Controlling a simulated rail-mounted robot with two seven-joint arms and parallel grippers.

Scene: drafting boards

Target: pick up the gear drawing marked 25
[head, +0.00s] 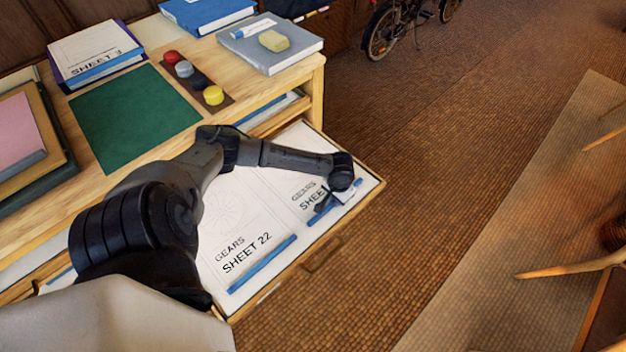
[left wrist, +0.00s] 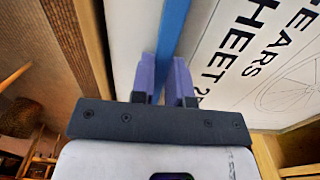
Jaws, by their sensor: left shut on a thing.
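Two gear drawings lie side by side in an open drawer. The left one, marked GEARS SHEET 22 (head: 246,248), shows fully at its lettered edge and has a blue strip there. The other gear drawing (head: 290,183) is at the drawer's right end, its number covered by my arm in the head view. My right gripper is not in view.
The drawer (head: 375,186) sticks out of a wooden cabinet. On the cabinet top are a green mat (head: 135,115), colored round pots (head: 213,95), a grey book (head: 290,55) with a sponge, and a SHEET 3 stack (head: 95,50).

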